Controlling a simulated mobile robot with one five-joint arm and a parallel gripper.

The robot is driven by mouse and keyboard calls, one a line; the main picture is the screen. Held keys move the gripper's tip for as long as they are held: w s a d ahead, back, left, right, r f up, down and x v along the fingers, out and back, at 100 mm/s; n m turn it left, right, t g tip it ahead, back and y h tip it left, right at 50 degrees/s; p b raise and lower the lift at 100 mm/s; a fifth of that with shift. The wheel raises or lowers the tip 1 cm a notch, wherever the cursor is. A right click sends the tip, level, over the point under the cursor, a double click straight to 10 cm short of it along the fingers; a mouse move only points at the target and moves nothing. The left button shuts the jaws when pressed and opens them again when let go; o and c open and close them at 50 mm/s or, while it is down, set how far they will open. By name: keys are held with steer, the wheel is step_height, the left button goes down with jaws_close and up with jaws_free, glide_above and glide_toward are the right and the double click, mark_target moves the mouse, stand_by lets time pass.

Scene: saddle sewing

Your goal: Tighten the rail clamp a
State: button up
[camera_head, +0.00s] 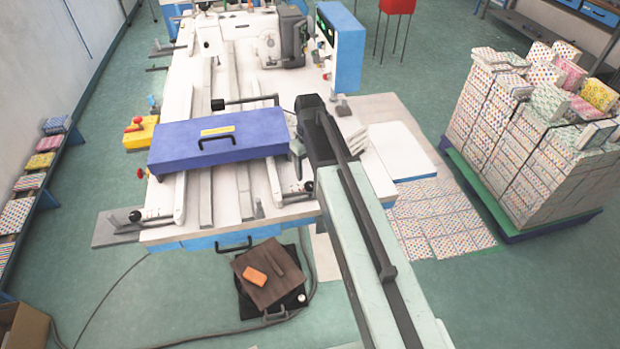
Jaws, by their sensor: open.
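No label marks rail clamp a, so I cannot tell which fitting it is. A lever with a black ball knob (136,216) sits at the left front of the white machine table, by the left rail. A similar black knob (309,186) sits at the right front, by the right rail, close below my gripper. My gripper (298,148) is at the end of my arm, beside the right end of the blue cover. It is open, with nothing seen between its fingers. My arm hides part of the table's right side.
The blue cover (218,138) with a black handle lies across the rails. A yellow box with a red button (140,132) is at the left edge. A brown board (268,275) lies below the front edge. Stacked patterned packs (500,125) stand right.

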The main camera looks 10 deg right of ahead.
mark_target(310, 184)
steer(key=shift+w+r, duration=0.15)
steer(key=shift+w, duration=0.3)
steer(key=shift+s+d+f+b, duration=0.1)
steer(key=shift+s+f+b, duration=0.05)
steer(key=shift+f+b, duration=0.2)
step_height(310, 184, down, 8)
steer(key=b, duration=0.7)
steer(key=shift+r, duration=0.35)
jaws_close()
